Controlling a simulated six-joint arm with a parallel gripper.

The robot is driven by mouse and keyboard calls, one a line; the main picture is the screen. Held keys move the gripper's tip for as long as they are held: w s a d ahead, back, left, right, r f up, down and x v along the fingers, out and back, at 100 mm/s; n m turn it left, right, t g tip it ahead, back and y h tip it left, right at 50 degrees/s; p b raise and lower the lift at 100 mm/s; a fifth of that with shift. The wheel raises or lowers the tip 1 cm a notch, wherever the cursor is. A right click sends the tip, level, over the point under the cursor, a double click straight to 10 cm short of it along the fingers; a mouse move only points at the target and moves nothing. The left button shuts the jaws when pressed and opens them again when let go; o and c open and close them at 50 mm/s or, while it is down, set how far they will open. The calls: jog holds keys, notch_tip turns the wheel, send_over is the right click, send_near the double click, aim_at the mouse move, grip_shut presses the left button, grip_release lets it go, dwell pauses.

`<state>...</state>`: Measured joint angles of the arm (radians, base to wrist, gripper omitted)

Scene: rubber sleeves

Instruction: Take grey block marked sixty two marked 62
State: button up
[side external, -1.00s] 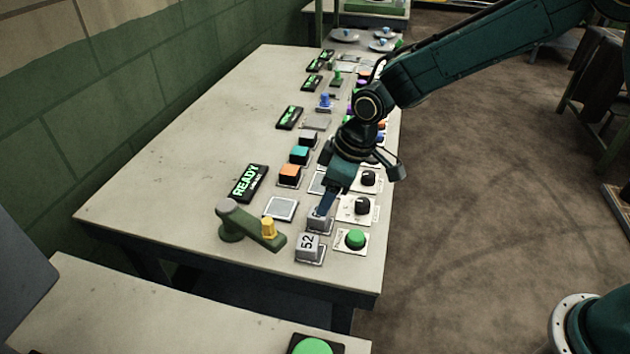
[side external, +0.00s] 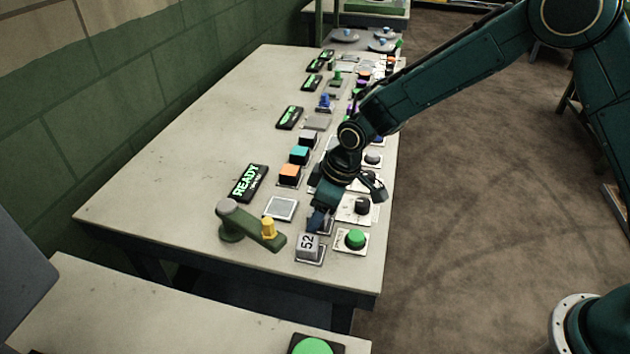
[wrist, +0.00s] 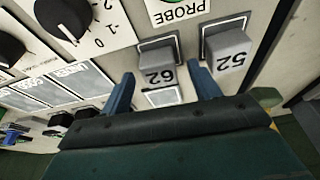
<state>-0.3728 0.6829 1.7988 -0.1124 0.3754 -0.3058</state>
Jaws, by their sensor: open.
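The grey block marked 62 (wrist: 160,64) sits on its small plate in the wrist view, its number upside down there. My gripper (wrist: 161,70) is open, with one blue finger on each side of this block. I cannot tell whether either finger touches it. In the side view my gripper (side external: 318,222) is low over the block's place and hides most of it. A similar grey block marked 52 (wrist: 228,48) stands beside it, just past the right finger. This block also shows in the side view (side external: 309,245), nearer the table's front edge.
A green button (side external: 355,239) and black knobs (side external: 362,205) stand to the right of my gripper. Orange (side external: 289,174) and teal blocks (side external: 299,154) stand farther back. The table's left part is clear.

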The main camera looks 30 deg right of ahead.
dwell(0.5)
jog(key=c, duration=1.1)
jog(key=shift+r, duration=0.1)
notch_tip(320, 180, up, 20)
dwell(0.5)
